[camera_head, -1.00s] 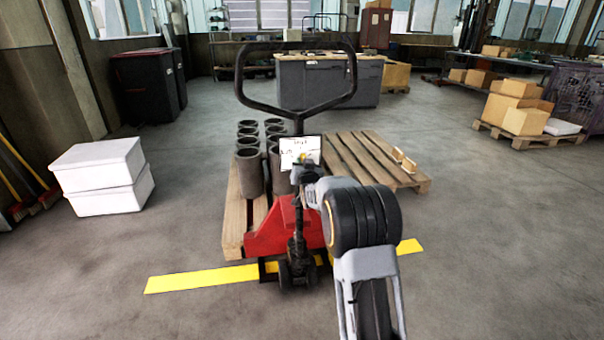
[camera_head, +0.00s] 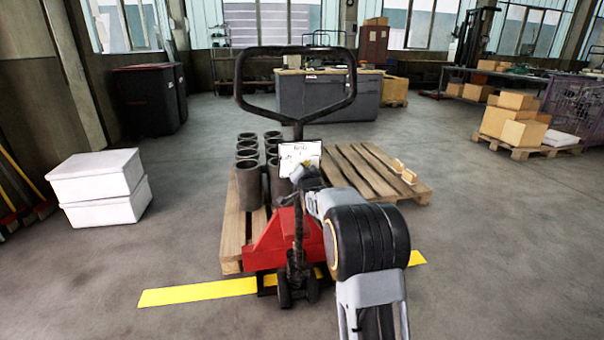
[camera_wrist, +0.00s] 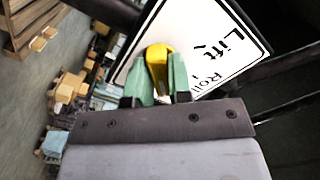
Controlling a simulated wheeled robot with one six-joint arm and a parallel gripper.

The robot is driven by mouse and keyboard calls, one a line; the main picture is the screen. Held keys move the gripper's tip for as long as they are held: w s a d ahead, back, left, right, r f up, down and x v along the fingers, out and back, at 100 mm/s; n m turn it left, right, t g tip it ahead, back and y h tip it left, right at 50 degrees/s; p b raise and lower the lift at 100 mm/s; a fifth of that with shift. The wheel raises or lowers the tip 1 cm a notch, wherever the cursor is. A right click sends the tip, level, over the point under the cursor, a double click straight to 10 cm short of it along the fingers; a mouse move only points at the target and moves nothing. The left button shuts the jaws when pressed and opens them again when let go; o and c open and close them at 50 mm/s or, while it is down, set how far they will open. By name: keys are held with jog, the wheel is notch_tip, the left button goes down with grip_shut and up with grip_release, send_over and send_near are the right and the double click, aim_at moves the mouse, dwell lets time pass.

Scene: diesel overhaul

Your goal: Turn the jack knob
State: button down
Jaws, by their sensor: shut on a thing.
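The jack knob (camera_wrist: 157,62) is a yellow lever in front of a white sign (camera_wrist: 205,40) with the words "Lift" and "Roll". In the wrist view my gripper (camera_wrist: 160,75) has its greenish fingers on both sides of the knob and is shut on it. In the head view the red pallet jack (camera_head: 285,240) stands ahead with its black loop handle (camera_head: 297,118). The sign (camera_head: 299,155) sits on the handle's shaft, and my gripper (camera_head: 306,172) is at its lower edge. The knob is too small to make out clearly there.
Several dark cylinders (camera_head: 248,185) stand on a wooden pallet (camera_head: 234,225) over the jack's forks. Another pallet (camera_head: 365,170) lies to the right. White boxes (camera_head: 100,188) stand at left. A yellow floor stripe (camera_head: 200,292) crosses in front.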

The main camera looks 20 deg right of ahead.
dwell(0.4)
jog(key=c, duration=1)
grip_release()
jog(key=shift+c, duration=0.2)
jog(key=shift+s, duration=0.1)
jog(key=p+v, duration=0.1)
jog(key=v, duration=1.2)
jog(key=shift+s, duration=0.35)
jog(key=s+a+r+n+g+y+p, duration=0.2)
jog(key=s+a+r+n+g+p, duration=0.45)
jog(key=r+p, duration=0.65)
jog(key=s+a+r+n+g+p, duration=0.1)
jog(key=s+a+r+g+p, duration=0.1)
jog(key=s+p, duration=0.2)
jog(key=s+a+r+n+g+y+p, duration=0.1)
jog(key=s+a+r+n+g+p, duration=0.1)
jog(key=s+p, duration=0.3)
jog(key=s+a+r+n+g+p, duration=0.2)
jog(key=s+p, duration=0.3)
jog(key=s, duration=0.6)
jog(key=shift+g+y, duration=0.4)
jog(key=shift+g, duration=0.35)
